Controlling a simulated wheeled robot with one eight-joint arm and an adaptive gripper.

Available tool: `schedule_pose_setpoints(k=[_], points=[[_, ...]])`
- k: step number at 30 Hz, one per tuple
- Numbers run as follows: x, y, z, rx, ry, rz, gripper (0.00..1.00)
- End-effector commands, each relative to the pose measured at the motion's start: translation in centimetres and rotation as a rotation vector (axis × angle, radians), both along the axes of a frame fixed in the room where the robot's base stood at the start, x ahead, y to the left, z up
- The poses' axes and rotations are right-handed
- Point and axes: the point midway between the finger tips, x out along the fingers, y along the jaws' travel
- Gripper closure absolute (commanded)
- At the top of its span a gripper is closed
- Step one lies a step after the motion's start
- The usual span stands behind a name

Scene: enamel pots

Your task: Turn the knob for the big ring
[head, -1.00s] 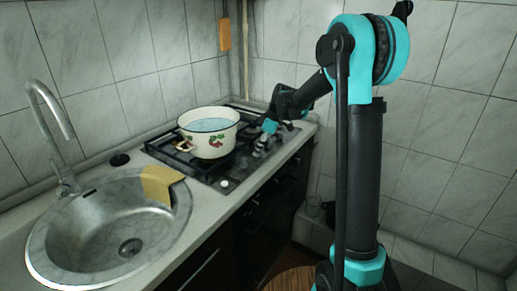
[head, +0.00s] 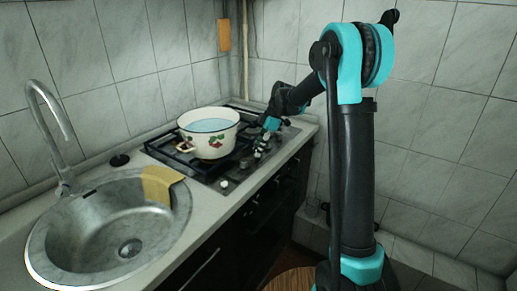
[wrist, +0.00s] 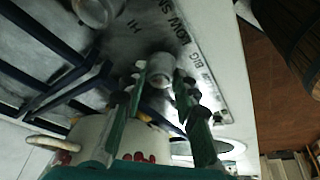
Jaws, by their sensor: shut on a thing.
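The stove knob (wrist: 160,70) is a pale round knob on the steel hob panel, near the printed words HI, LOW and BIG in the wrist view. My gripper (wrist: 163,82) is shut on it, with one finger on each side. In the head view my gripper (head: 259,152) is at the hob's front right, beside the pot. The gripper hides the held knob there. The knob's exact angle cannot be told.
A cream enamel pot (head: 207,143) with painted fruit and bluish contents stands on the black grate. Another knob (head: 224,184) is at the hob's front left. A sink (head: 60,235) with a yellow cloth or sponge (head: 160,184) lies left.

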Motion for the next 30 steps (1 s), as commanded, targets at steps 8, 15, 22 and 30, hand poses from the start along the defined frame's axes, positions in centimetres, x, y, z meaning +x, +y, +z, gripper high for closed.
schedule_pose_setpoints(k=[8,15,22,30], points=[[0.0,0.0,0.0,-0.001,0.0,-0.001,0.61],[0.0,0.0,0.0,-0.001,-0.001,-0.001,0.5],[0.0,-0.2,0.4,0.0,-0.001,-0.001,0.5],[0.4,-1.9,4.5,0.0,-0.001,-0.004,0.5]])
